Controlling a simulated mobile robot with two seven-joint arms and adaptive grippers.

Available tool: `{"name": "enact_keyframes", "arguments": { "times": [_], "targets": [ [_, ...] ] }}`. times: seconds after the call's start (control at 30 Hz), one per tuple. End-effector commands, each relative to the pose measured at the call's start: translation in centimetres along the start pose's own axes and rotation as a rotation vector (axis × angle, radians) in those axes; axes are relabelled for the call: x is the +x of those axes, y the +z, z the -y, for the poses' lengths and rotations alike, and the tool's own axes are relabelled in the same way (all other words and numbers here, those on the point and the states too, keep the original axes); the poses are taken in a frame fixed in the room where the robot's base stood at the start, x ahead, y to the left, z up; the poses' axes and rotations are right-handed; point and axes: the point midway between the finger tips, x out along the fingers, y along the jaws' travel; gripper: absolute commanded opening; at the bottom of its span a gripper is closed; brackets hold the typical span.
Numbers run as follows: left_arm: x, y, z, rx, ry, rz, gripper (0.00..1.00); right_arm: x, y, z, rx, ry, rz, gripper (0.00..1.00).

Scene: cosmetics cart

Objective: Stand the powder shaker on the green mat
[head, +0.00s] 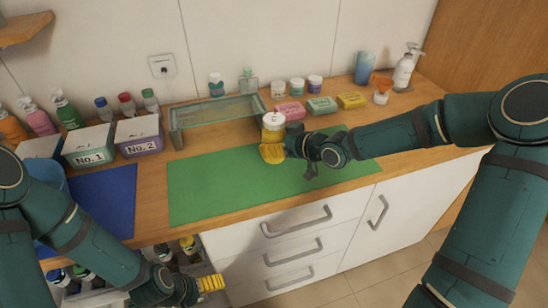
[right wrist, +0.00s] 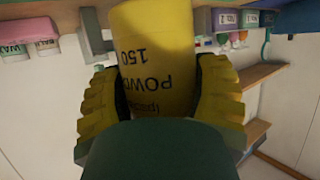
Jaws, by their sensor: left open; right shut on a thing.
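The powder shaker (head: 273,127) is yellow with a pale lid. It is upright over the back edge of the green mat (head: 215,190). My right gripper (head: 272,152) is shut on it. In the right wrist view, the yellow fingers sit on both sides of the shaker (right wrist: 155,50), whose printed label appears upside down. I cannot tell whether its base touches the mat, as the fingers hide it. My left gripper (head: 211,283) is open and empty, low in front of the white drawers, away from the mat.
A glass tray (head: 215,117) stands behind the mat. Bins No. 1 (head: 90,146) and No. 2 (head: 139,134) and a blue mat (head: 105,200) are at left. Small boxes (head: 321,105) and jars line the back right. An open drawer (head: 175,256) holds bottles. The mat's left half is clear.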

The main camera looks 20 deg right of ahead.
Motion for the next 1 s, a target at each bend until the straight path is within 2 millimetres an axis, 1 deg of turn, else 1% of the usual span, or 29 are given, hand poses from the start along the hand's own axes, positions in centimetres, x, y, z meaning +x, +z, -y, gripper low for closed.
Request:
{"name": "enact_keyframes", "arguments": {
  "times": [0.2,0.3,0.73,0.77,0.8,0.83,1.0],
  "targets": [
    [1.3,0.1,0.5,0.002,0.0,0.0,1.0,1.4,3.3,0.1,0.003,-0.002,0.001,0.26],
    [1.5,0.0,0.6,0.002,0.0,-0.002,1.0,1.7,4.2,0.1,0.002,-0.001,0.001,0.26],
    [1.7,0.0,0.7,0.002,0.0,-0.004,1.0,1.9,4.6,0.0,0.0,0.0,0.0,0.26],
    [1.7,0.0,0.6,0.002,0.0,-0.004,1.0,1.9,4.6,0.0,0.0,0.0,0.0,0.74],
    [1.7,0.0,0.6,0.002,0.0,-0.004,1.0,1.9,4.6,0.0,0.0,0.0,0.0,0.88],
    [1.6,0.0,0.6,0.002,0.0,-0.004,1.0,1.9,4.6,0.0,0.0,0.0,0.0,0.99],
    [1.6,0.0,0.6,0.002,0.0,-0.004,1.0,1.9,4.5,0.0,0.0,0.0,0.0,0.99]
  ]
}}
